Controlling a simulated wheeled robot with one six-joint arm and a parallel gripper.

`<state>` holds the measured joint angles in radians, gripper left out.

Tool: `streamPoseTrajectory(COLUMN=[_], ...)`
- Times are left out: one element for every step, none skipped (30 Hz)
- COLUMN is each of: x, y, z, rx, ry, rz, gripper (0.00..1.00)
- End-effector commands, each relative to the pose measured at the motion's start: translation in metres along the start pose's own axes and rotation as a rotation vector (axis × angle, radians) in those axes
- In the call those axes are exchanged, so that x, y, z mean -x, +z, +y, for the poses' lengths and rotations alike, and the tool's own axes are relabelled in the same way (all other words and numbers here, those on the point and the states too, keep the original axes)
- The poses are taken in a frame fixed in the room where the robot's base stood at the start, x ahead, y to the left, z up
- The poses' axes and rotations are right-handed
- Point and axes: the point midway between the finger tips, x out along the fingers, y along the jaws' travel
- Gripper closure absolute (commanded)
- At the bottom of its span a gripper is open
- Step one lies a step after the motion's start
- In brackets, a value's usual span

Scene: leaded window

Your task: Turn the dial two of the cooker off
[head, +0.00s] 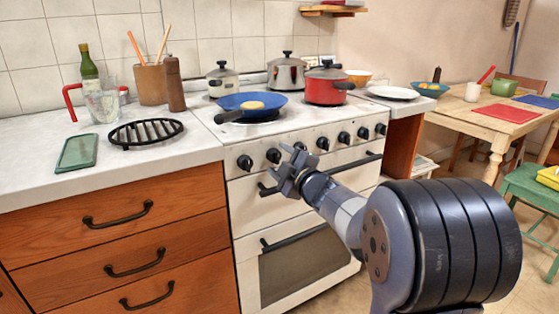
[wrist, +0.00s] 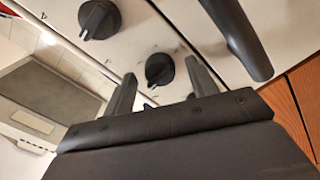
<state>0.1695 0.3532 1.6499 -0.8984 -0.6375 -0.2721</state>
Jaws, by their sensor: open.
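The white cooker (head: 335,165) has a row of black dials along its front. Dial two (head: 273,155), second from the left, stands just left of my gripper (head: 287,170) in the head view. My gripper is open and empty in front of the panel. In the wrist view its two fingers (wrist: 160,88) point at a black dial (wrist: 159,70), which appears between and beyond their tips. I cannot tell for certain that this is dial two. Its white mark points to the lower left of the picture. Another dial (wrist: 99,18) shows further left. Contact is not visible.
The black oven handle (wrist: 240,40) juts out near the fingers in the wrist view. Wooden drawers (head: 115,240) adjoin the cooker's left side. A blue pan (head: 250,103) and a red pot (head: 325,90) stand on the hob above. A wooden table (head: 480,115) stands at the right.

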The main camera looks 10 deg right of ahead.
Motion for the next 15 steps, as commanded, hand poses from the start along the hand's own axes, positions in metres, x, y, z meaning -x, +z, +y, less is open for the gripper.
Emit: streamPoseTrajectory(x=[0.006,0.010,0.017,0.022,0.028,0.036,0.042,0.049,0.056,0.062,0.068,0.074,0.079,0.084,0.089], y=[0.000,0.000,-0.001,-0.001,0.000,-0.001,-0.001,0.000,-0.001,0.000,0.000,-0.001,-0.001,0.000,0.000], z=[0.001,0.002,0.002,0.002,0.002,0.003,0.003,0.003,0.003,0.003,0.003,0.003,0.002,0.002,0.002], rx=[0.000,0.000,0.000,0.000,0.000,0.001,0.001,0.001,0.001,0.001,0.001,0.001,0.001,0.002,0.002], ry=[0.000,0.000,0.001,0.001,0.001,0.001,0.001,0.001,0.001,0.002,0.002,0.002,0.001,0.001,0.001], rz=[-0.002,-0.002,-0.003,-0.002,-0.004,-0.003,-0.003,-0.004,-0.003,-0.004,-0.004,-0.003,-0.003,-0.004,-0.003], gripper=[0.45,0.45,0.45,0.45,0.45,0.45,0.45,0.45,0.45,0.45,0.45,0.45,0.45,0.45,0.45])
